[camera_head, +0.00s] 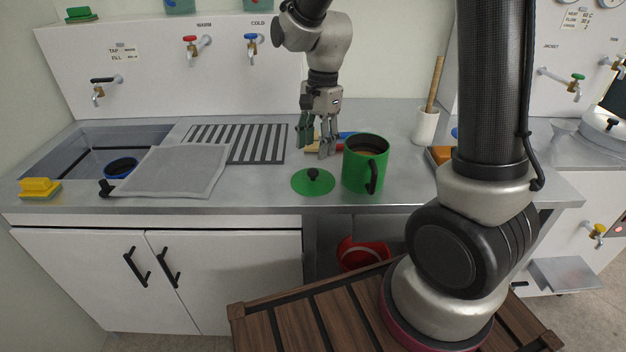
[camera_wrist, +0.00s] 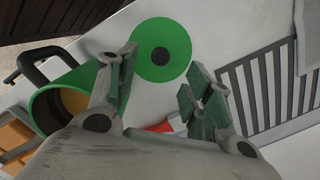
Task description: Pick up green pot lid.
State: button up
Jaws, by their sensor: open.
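The green pot lid (camera_head: 313,181) lies flat on the metal counter near its front edge, its black knob facing up. In the wrist view the lid (camera_wrist: 161,50) shows as a green disc with a dark knob, beyond my fingertips. A green pot (camera_head: 365,165) with a black handle stands just right of the lid; it also shows in the wrist view (camera_wrist: 62,98), with something brownish inside. My gripper (camera_head: 318,150) is open and empty, pointing down above the counter behind the lid. Its fingers also show in the wrist view (camera_wrist: 158,85), apart from the lid.
A slotted drain area (camera_head: 235,143) and a mesh-covered frame (camera_head: 175,170) lie left of the lid. A sink (camera_head: 85,152) is at far left, with yellow sponges (camera_head: 40,187) in front. A white holder (camera_head: 425,125) with a wooden handle stands behind right. Red and blue items lie behind my fingers.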

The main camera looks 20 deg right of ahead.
aim_at(313, 171)
jog(key=shift+a+f, duration=0.25)
jog(key=shift+f, duration=0.25)
jog(key=f, duration=0.7)
jog(key=shift+s+a+f, duration=0.1)
jog(key=shift+a+f, duration=0.1)
jog(key=shift+c, duration=0.2)
grip_shut()
